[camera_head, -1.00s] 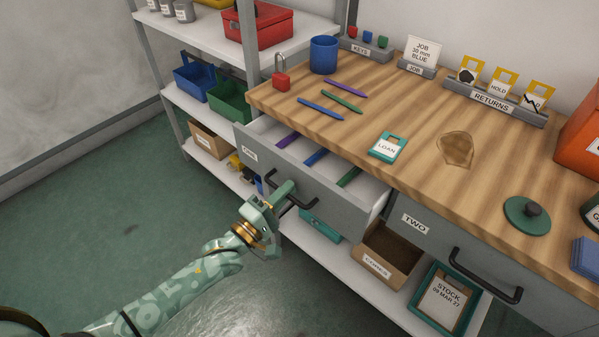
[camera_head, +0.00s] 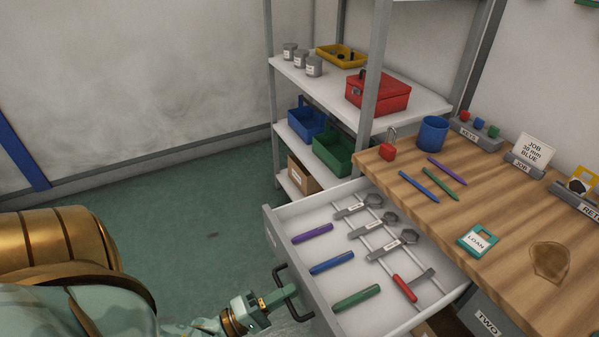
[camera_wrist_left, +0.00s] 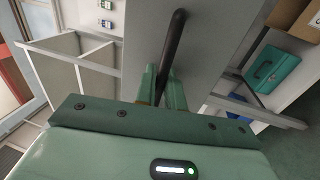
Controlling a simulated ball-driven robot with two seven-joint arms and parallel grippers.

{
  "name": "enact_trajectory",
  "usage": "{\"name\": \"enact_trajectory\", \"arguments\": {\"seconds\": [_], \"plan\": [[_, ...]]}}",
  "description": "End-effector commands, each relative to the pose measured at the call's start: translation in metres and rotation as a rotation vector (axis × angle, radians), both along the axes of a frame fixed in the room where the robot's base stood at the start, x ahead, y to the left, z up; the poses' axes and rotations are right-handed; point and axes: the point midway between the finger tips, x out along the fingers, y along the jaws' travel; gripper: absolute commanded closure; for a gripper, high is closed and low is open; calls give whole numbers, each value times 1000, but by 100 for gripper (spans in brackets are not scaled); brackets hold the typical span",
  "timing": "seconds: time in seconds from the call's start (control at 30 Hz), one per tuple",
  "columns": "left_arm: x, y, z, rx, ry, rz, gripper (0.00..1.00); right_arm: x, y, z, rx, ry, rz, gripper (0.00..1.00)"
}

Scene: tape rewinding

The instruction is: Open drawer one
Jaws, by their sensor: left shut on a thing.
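Drawer one (camera_head: 282,240) stands well out from the workbench in the head view. Inside lie purple, blue and green markers and several grey wrenches on a rack, with a red-handled tool (camera_head: 404,288). My left gripper (camera_head: 277,296) is shut on the black drawer handle (camera_head: 290,290). The handle (camera_wrist_left: 172,55) also shows between the two green fingers in the left wrist view, running up the grey drawer front (camera_wrist_left: 215,40). My right gripper is not in view.
The wooden worktop (camera_head: 480,205) holds a blue mug (camera_head: 432,133), a red padlock (camera_head: 388,150), loose markers and a LOAN tag (camera_head: 478,240). A shelf unit with bins stands behind the drawer. Green floor (camera_head: 200,220) is clear to the left.

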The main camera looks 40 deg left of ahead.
Motion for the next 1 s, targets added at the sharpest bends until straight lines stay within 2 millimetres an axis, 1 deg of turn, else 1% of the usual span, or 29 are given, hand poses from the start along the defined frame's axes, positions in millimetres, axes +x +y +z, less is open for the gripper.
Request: {"name": "enact_trajectory", "arguments": {"seconds": [0.13, 0.5, 0.53, 0.57, 0.6, 1.0], "plan": [[-7, 3, -1, 2, 2, 0, 100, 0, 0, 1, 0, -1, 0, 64], [-8, 3, -1, 2, 2, 0, 100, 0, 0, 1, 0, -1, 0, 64], [-8, 3, -1, 2, 2, 0, 84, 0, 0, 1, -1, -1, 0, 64], [-8, 3, -1, 2, 2, 0, 76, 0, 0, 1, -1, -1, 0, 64], [-8, 3, -1, 2, 2, 0, 74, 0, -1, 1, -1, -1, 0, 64], [-7, 3, 0, 0, 1, 0, 74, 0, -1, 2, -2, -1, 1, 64]]}}
